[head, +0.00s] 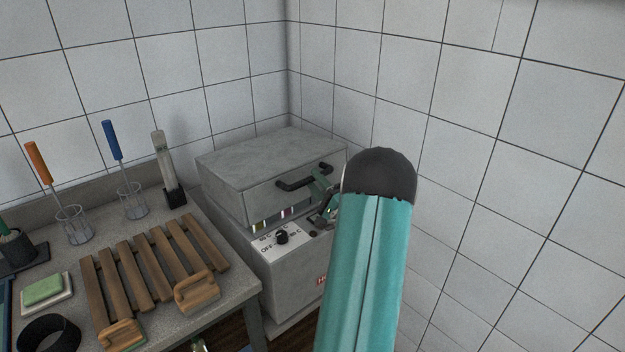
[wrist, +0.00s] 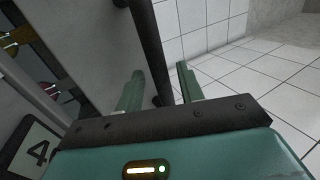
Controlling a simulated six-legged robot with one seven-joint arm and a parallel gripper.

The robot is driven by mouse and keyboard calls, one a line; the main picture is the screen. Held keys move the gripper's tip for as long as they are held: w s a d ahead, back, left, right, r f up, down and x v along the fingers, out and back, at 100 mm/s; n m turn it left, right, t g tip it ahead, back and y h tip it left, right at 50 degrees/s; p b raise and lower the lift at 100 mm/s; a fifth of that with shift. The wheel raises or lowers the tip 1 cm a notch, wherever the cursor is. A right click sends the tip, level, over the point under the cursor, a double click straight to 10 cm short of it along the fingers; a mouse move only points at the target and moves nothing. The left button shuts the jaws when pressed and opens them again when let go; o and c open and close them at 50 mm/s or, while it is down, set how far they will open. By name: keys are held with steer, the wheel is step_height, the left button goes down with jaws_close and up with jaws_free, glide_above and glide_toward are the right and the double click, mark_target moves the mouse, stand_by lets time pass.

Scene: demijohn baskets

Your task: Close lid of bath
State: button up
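The bath (head: 285,270) is a grey box in the corner with a dial on its front. Its lid (head: 250,165) is low over the box, with a narrow gap at the front where coloured items show inside. A black handle (head: 300,180) is on the lid's front face. My gripper (head: 322,186) is at the handle's right end, partly hidden by my arm. In the wrist view, the handle bar (wrist: 150,50) runs between the two teal fingers (wrist: 160,88), which stand apart with space beside the bar. The lid's face (wrist: 85,35) is left of the fingers.
A stone-topped table (head: 225,275) stands left of the bath, holding a wooden slatted rack (head: 150,265), glass beakers with blue and orange tools, and soap (head: 43,290) on a dish. Tiled walls (head: 480,130) are close behind and right of the bath.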

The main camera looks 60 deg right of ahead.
steer(key=v, duration=1.2)
steer(key=shift+a, duration=0.1)
